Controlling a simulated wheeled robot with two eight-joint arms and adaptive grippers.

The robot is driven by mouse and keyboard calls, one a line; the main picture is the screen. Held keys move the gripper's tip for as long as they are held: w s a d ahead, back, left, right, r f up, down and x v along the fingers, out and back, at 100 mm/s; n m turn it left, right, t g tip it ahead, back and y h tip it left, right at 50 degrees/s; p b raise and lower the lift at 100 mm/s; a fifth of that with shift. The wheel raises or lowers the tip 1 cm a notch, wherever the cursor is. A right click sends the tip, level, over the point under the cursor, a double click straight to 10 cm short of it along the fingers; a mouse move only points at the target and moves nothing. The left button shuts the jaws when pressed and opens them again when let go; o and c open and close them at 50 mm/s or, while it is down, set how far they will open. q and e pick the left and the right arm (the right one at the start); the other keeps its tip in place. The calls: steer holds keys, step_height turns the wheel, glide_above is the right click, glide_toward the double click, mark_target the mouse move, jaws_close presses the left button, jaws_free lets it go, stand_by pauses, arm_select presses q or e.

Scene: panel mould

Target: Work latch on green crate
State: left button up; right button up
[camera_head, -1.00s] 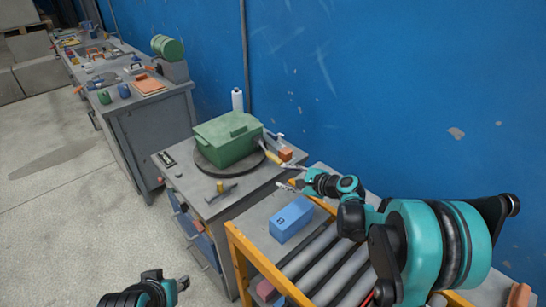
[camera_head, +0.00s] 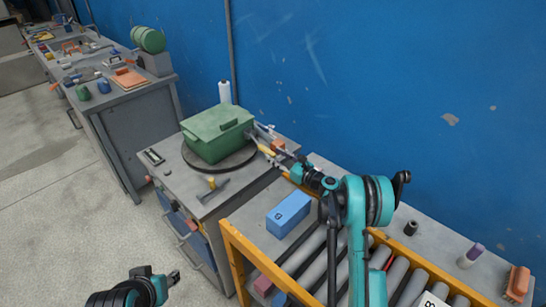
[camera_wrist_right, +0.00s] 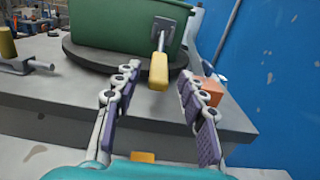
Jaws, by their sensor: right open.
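The green crate (camera_head: 218,135) sits on a dark round turntable (camera_head: 190,157) on a grey workbench. Its latch, a lever with a yellow handle (camera_head: 266,150), sticks out from the crate's right side. In the right wrist view the yellow handle (camera_wrist_right: 158,71) points toward me from a dark plate on the green crate wall (camera_wrist_right: 110,25). My right gripper (camera_head: 262,139) is open at the latch. In the right wrist view its fingers (camera_wrist_right: 157,80) stand on either side of the handle, with gaps on both sides. My left gripper (camera_head: 172,280) is low at the bottom left, away from the crate; its jaws are unclear.
An orange block (camera_head: 279,145) lies close to the right of the latch, beside my right gripper. A white bottle (camera_head: 225,92) stands behind the crate. A blue box (camera_head: 288,214) sits by the yellow-framed roller conveyor (camera_head: 238,250).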

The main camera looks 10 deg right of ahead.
steer(key=shift+x, duration=0.85)
jaws_close()
steer(key=shift+r, duration=0.2)
